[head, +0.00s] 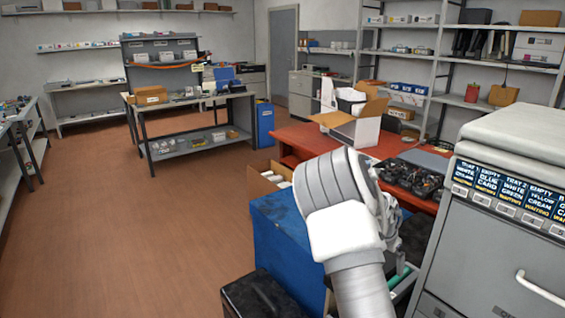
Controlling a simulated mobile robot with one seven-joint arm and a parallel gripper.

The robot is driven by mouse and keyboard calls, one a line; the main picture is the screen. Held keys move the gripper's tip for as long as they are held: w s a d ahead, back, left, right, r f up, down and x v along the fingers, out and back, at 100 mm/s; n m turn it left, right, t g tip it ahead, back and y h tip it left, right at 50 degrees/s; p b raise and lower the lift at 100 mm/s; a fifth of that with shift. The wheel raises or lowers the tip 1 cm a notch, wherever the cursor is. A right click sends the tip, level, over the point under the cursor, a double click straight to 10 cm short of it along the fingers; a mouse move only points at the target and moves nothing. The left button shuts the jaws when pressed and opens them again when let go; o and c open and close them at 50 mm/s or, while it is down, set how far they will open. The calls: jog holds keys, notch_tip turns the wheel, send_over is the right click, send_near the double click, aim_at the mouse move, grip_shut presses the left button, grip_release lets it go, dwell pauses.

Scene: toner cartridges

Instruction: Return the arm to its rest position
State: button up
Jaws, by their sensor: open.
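My arm (345,235) rises from the bottom of the head view, right of the middle, and bends at a large white-grey joint. My gripper (393,238) is partly hidden behind this joint, on its right side. It is open, and I see nothing held in it. It appears above or in front of the gap between the blue box and the grey cabinet; its exact height is unclear.
A blue box (277,240) and a black case (262,298) stand close left of my arm. A grey cabinet (480,255) stands close on the right. Behind are a red table (300,135) with an open carton (355,127) and black parts (412,178). The brown floor (130,230) at left is clear.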

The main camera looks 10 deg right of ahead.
jog(key=s+a+r+n+t+y, duration=0.1)
jog(key=s+a+r+n+y, duration=0.15)
jog(key=s+a+r, duration=0.65)
jog(key=s+a+r+n+t+y, duration=0.1)
jog(key=s+a+r+n+y, duration=0.15)
jog(key=s+a+r, duration=0.55)
jog(key=s+a+r+n, duration=0.2)
jog(key=s+r+n, duration=0.1)
jog(key=s, duration=0.4)
jog(key=s+a+r+n+t+h, duration=0.1)
jog(key=s+a+r+n, duration=0.2)
jog(key=s, duration=0.4)
jog(key=shift+s+r+n+p, duration=0.25)
jog(key=shift+r+n+p, duration=0.15)
jog(key=shift+r, duration=0.35)
